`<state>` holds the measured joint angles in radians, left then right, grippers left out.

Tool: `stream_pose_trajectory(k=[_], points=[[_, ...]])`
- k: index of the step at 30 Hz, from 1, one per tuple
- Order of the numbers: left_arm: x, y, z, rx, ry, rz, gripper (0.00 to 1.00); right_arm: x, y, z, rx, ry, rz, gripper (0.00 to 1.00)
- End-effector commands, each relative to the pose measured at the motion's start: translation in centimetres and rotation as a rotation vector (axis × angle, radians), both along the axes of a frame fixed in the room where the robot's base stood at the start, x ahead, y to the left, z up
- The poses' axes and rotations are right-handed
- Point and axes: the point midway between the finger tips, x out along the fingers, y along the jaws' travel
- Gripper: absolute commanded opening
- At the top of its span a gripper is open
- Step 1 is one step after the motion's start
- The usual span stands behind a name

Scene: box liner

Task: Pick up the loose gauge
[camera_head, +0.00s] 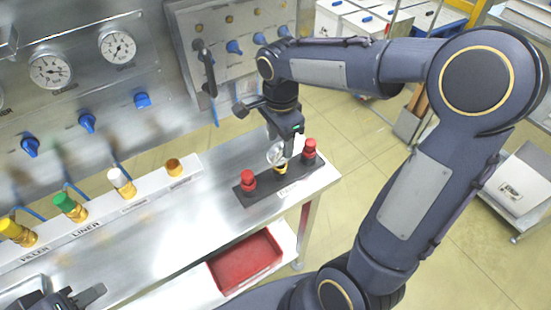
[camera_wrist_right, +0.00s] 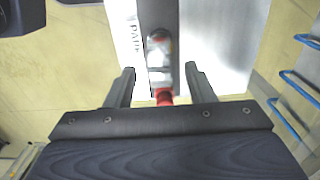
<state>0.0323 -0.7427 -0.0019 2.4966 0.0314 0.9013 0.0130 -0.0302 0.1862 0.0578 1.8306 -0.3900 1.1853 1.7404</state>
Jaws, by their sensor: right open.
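The loose gauge (camera_head: 276,154) has a small round pale face. In the head view it appears above a yellow fitting (camera_head: 280,169) at the middle of a black block (camera_head: 262,189) on the steel bench. Red-capped fittings stand on both sides of it. My right gripper (camera_head: 287,141) points down over the block, close to the gauge and partly in front of it. In the right wrist view, the right gripper (camera_wrist_right: 160,68) has its fingers spread, with red and silver parts between and beyond them; the gauge face is not clear there. My left gripper (camera_head: 68,299) is partly cut off at the bottom left.
A white rack (camera_head: 140,203) with several coloured fittings runs along the bench. Wall panels with two gauges (camera_head: 118,46) and blue valves stand behind it. A red tray (camera_head: 245,262) sits below the bench front.

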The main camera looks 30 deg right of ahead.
Motion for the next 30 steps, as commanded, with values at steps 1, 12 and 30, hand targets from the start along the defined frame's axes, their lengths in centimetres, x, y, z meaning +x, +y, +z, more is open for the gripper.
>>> stream_pose_trajectory(k=[1,12,30], points=[[0.0,0.0,0.3,0.000,0.000,0.000,0.36,-0.1,-0.1,-0.6,0.000,0.006,0.000,0.49],[0.0,0.0,0.8,0.000,0.000,0.000,0.36,0.1,-0.2,-4.6,0.002,-0.001,0.001,0.49],[0.0,0.0,0.8,0.000,0.000,0.000,0.36,0.1,-0.2,-4.6,0.002,-0.002,0.002,0.00]])
